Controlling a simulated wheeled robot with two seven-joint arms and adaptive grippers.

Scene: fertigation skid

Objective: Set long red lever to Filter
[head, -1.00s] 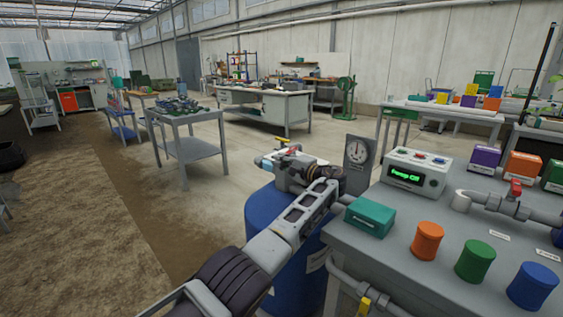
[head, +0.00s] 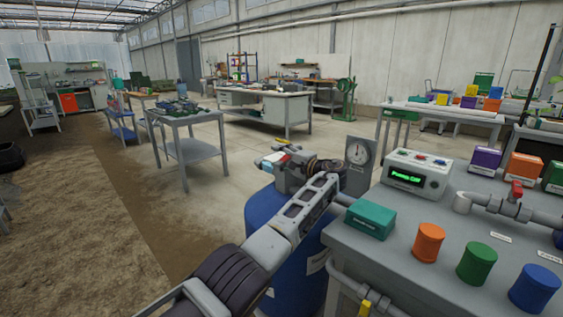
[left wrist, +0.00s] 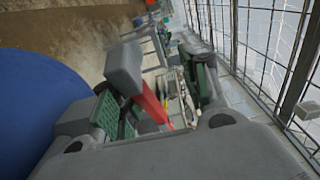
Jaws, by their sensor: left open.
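The long red lever (left wrist: 152,102) shows in the left wrist view as a red bar with a grey block at its end. It lies between the two fingers of my left gripper (left wrist: 158,98), which is open. Whether a finger touches the lever, I cannot tell. In the head view my left gripper (head: 274,162) is beside the valve above the blue barrel (head: 262,215), and only a small red part shows by the fingers. The Filter mark cannot be made out. My right gripper is out of view.
The grey skid table (head: 385,262) holds a pump box (head: 418,173), a teal box (head: 370,219) and orange, green and blue cylinders. A short red-handled valve (head: 516,190) sits on its pipe.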

